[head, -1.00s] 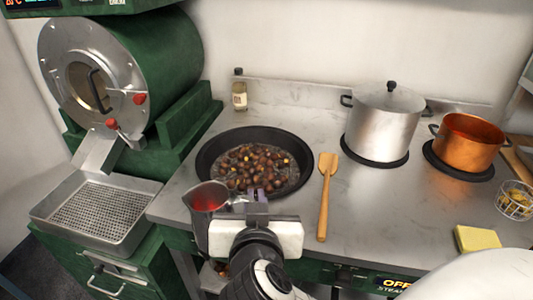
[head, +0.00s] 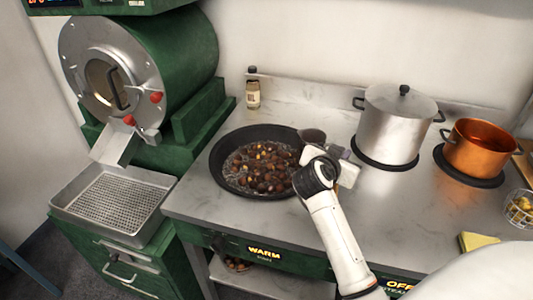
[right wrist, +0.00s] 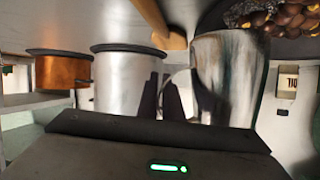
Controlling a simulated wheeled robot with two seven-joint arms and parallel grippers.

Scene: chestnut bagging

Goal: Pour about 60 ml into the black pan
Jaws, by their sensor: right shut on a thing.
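The black pan (head: 221,163) sits on the counter with brown chestnuts (head: 265,168) in it. My right gripper (head: 340,153) is at the pan's right edge, shut on the handle of a metal jug (head: 312,136). The jug's dark mouth shows over the pan's right side; its contents cannot be made out. In the right wrist view the grey jug (right wrist: 228,75) hangs beside the dark fingers (right wrist: 172,97), with the pan's chestnuts (right wrist: 285,18) close by. I cannot tell how far the jug is tilted. My left gripper is not in view.
A lidded steel pot (head: 392,125) and a copper pot (head: 474,150) stand to the right. A small bottle (head: 253,92) stands behind the pan. A green roaster (head: 180,60) with a perforated tray (head: 112,205) is at left. A wooden spatula (right wrist: 155,22) shows in the right wrist view.

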